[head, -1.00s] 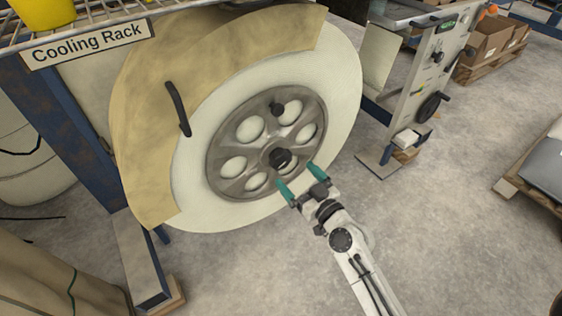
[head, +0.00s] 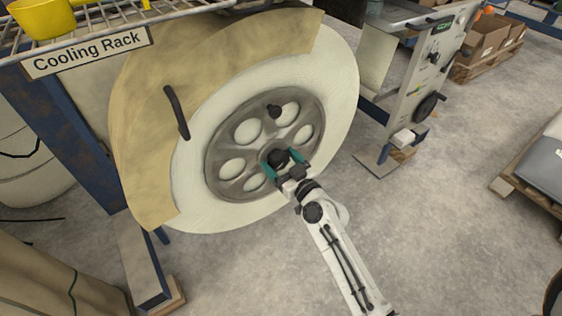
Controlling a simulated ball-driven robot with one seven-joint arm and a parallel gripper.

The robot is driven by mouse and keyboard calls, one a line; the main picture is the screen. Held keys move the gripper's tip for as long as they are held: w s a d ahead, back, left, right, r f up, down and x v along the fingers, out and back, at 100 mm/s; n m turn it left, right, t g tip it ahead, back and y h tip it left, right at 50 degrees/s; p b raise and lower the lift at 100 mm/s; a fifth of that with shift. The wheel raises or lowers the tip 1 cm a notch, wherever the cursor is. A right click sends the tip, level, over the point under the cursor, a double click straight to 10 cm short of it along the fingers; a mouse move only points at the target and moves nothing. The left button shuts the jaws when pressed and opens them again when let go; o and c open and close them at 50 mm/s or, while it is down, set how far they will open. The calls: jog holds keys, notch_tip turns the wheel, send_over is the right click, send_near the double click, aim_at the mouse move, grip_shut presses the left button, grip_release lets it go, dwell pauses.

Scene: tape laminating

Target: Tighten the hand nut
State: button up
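The hand nut (head: 279,157) is a dark knob at the hub of the grey spoked wheel plate (head: 225,180), on the front of a large white roll (head: 335,110). My gripper (head: 283,163) is at the hub, with one teal finger on the left of the nut and the other on its right. The fingers are spread around the nut. Whether they touch it is too small to tell. The lower part of the nut is partly hidden by my gripper.
A second dark knob (head: 274,111) sticks out higher on the wheel plate. A tan guard (head: 145,120) with a black handle (head: 176,112) covers the roll's upper left. A machine with a handwheel (head: 429,106) stands right. Bare concrete floor (head: 440,240) lies at lower right.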

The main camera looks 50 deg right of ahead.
jog(key=c, duration=0.7)
jog(key=shift+m, duration=0.4)
jog(key=m, duration=0.4)
jog(key=shift+m, duration=0.3)
jog(key=m, duration=0.5)
jog(key=shift+d+p, duration=0.15)
jog(key=shift+p, duration=0.2)
jog(key=m+p, duration=0.1)
jog(key=m, duration=0.6)
jog(key=shift+d+m, duration=0.1)
jog(key=shift+m, duration=0.2)
jog(key=m, duration=0.4)
jog(key=m+p, duration=0.1)
jog(key=shift+s+f+m, duration=0.1)
jog(key=shift+f+m, duration=0.15)
jog(key=shift+m, duration=0.15)
